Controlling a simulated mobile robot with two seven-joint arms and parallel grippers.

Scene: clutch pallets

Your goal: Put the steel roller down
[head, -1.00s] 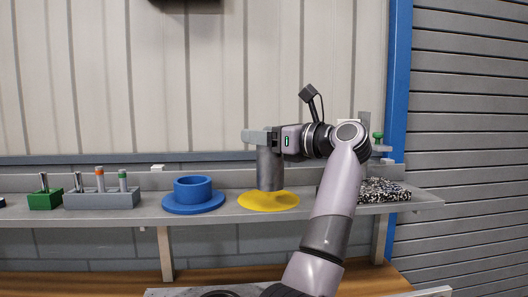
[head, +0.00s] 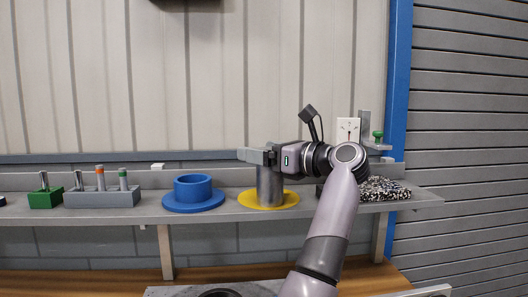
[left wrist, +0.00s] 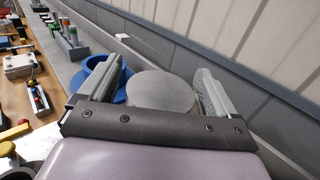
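The steel roller (head: 270,187) is a plain grey cylinder standing upright on the yellow disc (head: 289,202) on the shelf. My left gripper (head: 261,156) is at the roller's top, with its arm reaching in from the lower right of the head view. In the left wrist view, the roller's round top (left wrist: 162,92) lies between the two fingers of this gripper (left wrist: 158,80). A gap shows beside the left finger, and the right finger is very close to the roller. The fingers look open around it. My right gripper is not in view.
A blue ring-shaped holder (head: 193,203) stands left of the disc. Farther left are a grey block with pegs (head: 102,199) and a green block (head: 45,200). The wall runs close behind the shelf (head: 335,208).

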